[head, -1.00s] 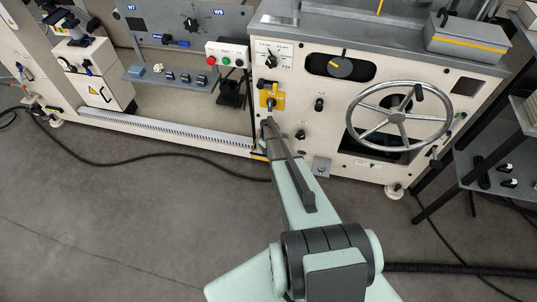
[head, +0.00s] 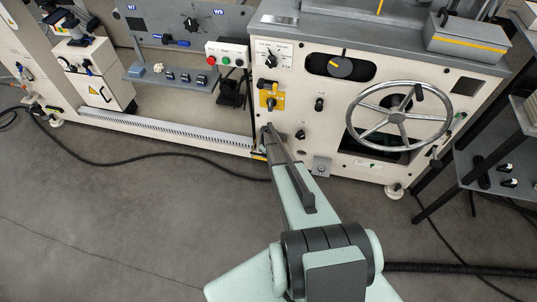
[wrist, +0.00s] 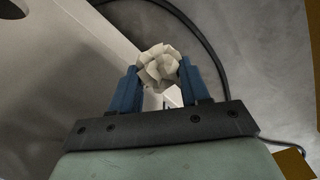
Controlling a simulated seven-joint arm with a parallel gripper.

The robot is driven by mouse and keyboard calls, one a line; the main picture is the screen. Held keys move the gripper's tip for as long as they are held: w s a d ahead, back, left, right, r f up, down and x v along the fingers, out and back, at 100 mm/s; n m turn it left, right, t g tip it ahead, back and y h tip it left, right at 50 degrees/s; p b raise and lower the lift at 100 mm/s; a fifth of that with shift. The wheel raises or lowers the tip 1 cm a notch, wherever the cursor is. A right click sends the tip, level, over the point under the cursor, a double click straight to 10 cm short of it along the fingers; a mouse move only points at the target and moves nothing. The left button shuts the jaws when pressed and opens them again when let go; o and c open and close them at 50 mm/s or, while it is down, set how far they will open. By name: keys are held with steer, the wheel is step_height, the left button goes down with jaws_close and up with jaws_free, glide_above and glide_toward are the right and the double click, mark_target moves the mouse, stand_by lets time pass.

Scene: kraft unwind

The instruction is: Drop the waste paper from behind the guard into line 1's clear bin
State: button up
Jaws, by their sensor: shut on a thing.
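A crumpled ball of off-white waste paper (wrist: 158,62) is pinched between the blue fingers of my gripper (wrist: 157,78) in the wrist view. My gripper is shut on it, with the ball at the fingertips. In the head view my arm reaches up to the cream machine front, left of the handwheel. The fingers and the paper cannot be made out there. I cannot make out a clear bin or the guard for certain in either view.
The cream machine cabinet (head: 300,88) carries a large handwheel (head: 400,116) and a yellow switch plate (head: 270,96). A low white rail (head: 165,132) runs left from it. A black cable (head: 150,160) lies on the open grey floor (head: 120,220). A dark shelf rack (head: 505,150) stands at right.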

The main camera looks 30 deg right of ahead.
steer(key=shift+f, duration=0.3)
steer(key=o, duration=1)
steer(key=shift+s+a+f, duration=0.1)
step_height(320, 180, up, 13)
steer(key=shift+r, duration=0.2)
steer(key=shift+a, duration=0.1)
